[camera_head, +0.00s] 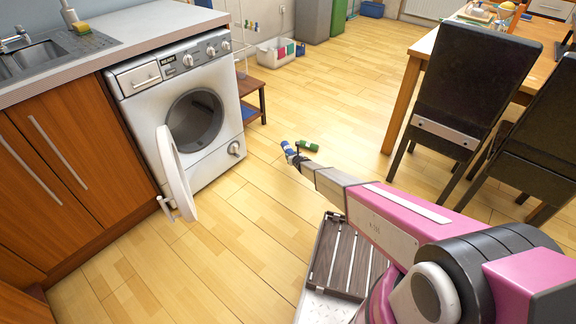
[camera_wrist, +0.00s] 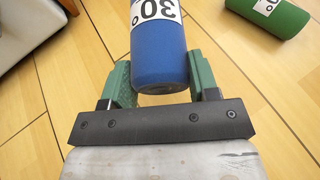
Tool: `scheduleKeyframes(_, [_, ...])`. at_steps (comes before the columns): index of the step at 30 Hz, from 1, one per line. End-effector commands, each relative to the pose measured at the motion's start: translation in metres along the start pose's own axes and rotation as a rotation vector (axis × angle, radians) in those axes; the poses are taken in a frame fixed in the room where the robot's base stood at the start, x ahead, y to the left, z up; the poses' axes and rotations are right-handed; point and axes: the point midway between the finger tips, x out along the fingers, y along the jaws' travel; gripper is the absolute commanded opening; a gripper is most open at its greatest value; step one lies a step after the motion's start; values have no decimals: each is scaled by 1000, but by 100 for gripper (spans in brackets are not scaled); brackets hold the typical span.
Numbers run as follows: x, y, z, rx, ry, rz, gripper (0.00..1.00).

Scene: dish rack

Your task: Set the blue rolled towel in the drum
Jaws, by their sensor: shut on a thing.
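The blue rolled towel (camera_head: 287,147) is held at the end of my outstretched arm, right of the washing machine in the head view. In the wrist view the blue rolled towel (camera_wrist: 158,50) has a white "30°" label, and my gripper (camera_wrist: 159,72) is shut on it with one green finger on each side. My gripper also shows small in the head view (camera_head: 296,156). The drum (camera_head: 195,121) is a dark round opening in the front of the white washing machine (camera_head: 150,95). Its door (camera_head: 175,175) stands open, swung toward the viewer.
A green rolled towel (camera_head: 308,145) lies on the floor beside my gripper; it also shows in the wrist view (camera_wrist: 270,14). A small wooden stool (camera_head: 252,88) stands right of the machine. Dark chairs (camera_head: 462,85) and a table are at right. The floor before the machine is clear.

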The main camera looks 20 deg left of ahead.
Motion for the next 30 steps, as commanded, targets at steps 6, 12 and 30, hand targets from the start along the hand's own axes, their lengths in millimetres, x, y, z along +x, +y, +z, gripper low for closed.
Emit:
scheduleKeyframes(6, [0, 0, 0, 0, -1, 1, 28])
scheduleKeyframes(12, [8, 0, -16, 1, 0, 1, 28])
scheduleKeyframes(30, [37, 0, -88, 0, -1, 1, 28])
